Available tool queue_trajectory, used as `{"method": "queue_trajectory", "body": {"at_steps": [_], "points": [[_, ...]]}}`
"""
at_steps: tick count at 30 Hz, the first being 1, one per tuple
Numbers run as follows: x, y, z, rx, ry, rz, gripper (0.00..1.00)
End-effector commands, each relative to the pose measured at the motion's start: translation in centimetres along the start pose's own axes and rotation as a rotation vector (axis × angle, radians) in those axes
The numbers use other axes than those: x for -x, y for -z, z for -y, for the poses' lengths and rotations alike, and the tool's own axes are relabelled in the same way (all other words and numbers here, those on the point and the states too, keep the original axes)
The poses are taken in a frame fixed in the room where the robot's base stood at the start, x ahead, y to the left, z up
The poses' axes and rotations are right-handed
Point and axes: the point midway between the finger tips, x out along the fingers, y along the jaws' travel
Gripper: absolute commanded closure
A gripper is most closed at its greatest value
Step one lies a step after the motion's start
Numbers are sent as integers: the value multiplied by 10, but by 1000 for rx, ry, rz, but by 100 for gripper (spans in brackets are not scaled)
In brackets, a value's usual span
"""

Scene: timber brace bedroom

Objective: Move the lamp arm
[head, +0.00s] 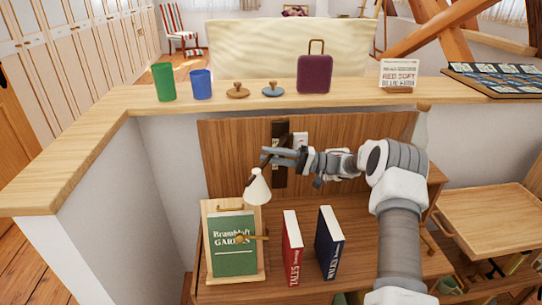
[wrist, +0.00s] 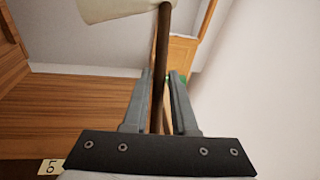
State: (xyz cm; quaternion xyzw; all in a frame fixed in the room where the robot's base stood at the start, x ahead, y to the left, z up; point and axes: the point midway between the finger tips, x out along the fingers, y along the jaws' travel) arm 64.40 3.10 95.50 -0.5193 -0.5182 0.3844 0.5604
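The lamp's pale cone shade (head: 258,187) hangs just left of and below my gripper (head: 267,155) in the head view. In the wrist view, part of the shade (wrist: 120,8) shows at the top edge. A thin dark brown rod, the lamp arm (wrist: 162,45), runs down from the shade between the two grey fingers of my gripper (wrist: 162,76). The fingers stand close on either side of the rod. Whether both touch it cannot be told. The rest of the lamp arm is mostly hidden behind my gripper in the head view.
A green book (head: 233,245) on a wooden stand, a red book (head: 292,235) and a dark blue book (head: 329,243) stand on the desk below. A ledge (head: 225,108) behind carries cups, a purple suitcase (head: 315,74) and a white sign (head: 398,74). A wooden panel (head: 235,150) backs the desk.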

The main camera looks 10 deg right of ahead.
Motion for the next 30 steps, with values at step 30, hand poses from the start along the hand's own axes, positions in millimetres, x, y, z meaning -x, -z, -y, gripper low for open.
{"method": "queue_trajectory", "body": {"at_steps": [30], "points": [[75,0,-1,-1,-1,0,53]]}}
